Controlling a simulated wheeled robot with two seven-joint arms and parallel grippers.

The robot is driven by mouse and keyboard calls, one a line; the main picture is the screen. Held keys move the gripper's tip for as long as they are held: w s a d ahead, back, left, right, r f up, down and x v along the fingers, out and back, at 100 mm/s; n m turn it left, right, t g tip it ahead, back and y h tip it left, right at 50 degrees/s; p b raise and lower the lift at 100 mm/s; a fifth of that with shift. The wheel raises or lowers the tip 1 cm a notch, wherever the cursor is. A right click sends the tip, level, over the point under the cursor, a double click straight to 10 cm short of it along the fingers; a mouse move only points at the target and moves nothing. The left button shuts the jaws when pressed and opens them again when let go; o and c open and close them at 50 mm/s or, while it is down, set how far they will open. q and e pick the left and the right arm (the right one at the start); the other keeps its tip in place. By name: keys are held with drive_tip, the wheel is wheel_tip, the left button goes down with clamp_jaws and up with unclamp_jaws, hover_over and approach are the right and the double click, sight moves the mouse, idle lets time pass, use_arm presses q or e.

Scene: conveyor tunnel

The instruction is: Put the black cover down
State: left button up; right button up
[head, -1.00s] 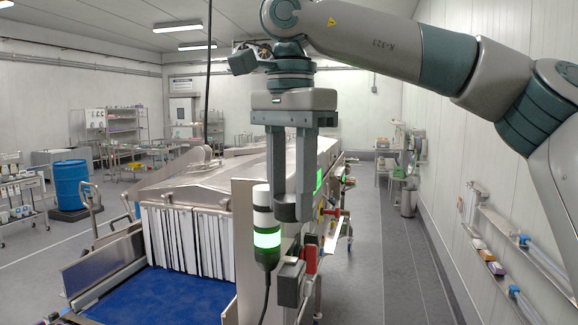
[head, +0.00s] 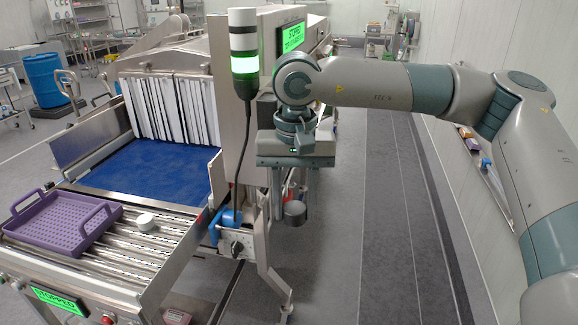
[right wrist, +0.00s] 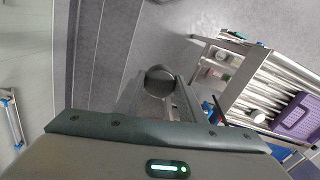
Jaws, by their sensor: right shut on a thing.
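The black cover (head: 294,213) is a small dark grey, short round piece between the fingertips of my right gripper (head: 293,204). The gripper is shut on it and points down, holding it in the air to the right of the conveyor machine's front end. In the right wrist view the cover (right wrist: 160,80) shows between the two fingers with grey floor behind it. A switch box (head: 237,245) with a black knob and a blue part (head: 230,218) sits on the machine's side, left of and below the cover. My left gripper is not in view.
A purple tray (head: 62,228) and a small white round thing (head: 145,221) stand on the roller conveyor (head: 128,252). A light tower (head: 243,55) rises by the tunnel. Two green screens show text. Open floor (head: 365,220) lies right of the machine.

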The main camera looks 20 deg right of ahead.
drive_tip(key=s+f+n+b, duration=0.1)
drive_tip(key=f+n+b, duration=0.1)
drive_tip(key=f, duration=0.7)
drive_tip(key=s+f+n+b, duration=0.2)
drive_tip(key=f+b, duration=0.2)
drive_tip(key=f, duration=0.5)
drive_tip(key=shift+s+d+f+b, duration=0.15)
drive_tip(key=shift+s+d+b, duration=0.15)
drive_tip(key=shift+d, duration=0.15)
drive_tip(key=shift+a, duration=0.1)
